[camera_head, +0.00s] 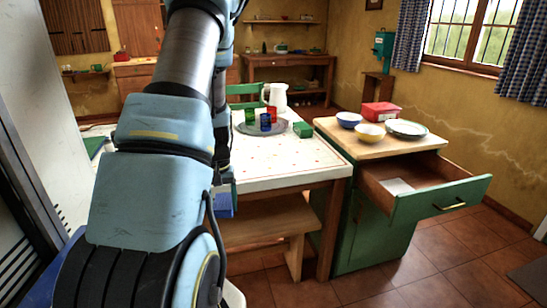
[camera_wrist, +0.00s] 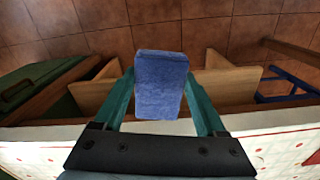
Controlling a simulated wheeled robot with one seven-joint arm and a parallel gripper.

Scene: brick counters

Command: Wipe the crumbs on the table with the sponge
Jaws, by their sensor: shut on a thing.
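In the wrist view my gripper (camera_wrist: 160,78) is shut on a blue sponge (camera_wrist: 160,88), with one green finger on each side. The sponge is beyond the table's edge, with bench and floor showing behind it. A blue patch (camera_head: 223,205) beside my arm in the head view looks like the sponge, near the table's front edge. The white table (camera_head: 275,163) has small reddish marks on its top. I cannot tell which are crumbs and which are pattern. My arm hides the left part of the table and most of the gripper in the head view.
A tray (camera_head: 244,129) with coloured cups, a white jug (camera_head: 278,98) and a green box (camera_head: 303,130) stand on the table's far part. A wooden bench (camera_head: 265,222) is below. At right, a green cabinet holds bowls, and its drawer (camera_head: 440,198) is open.

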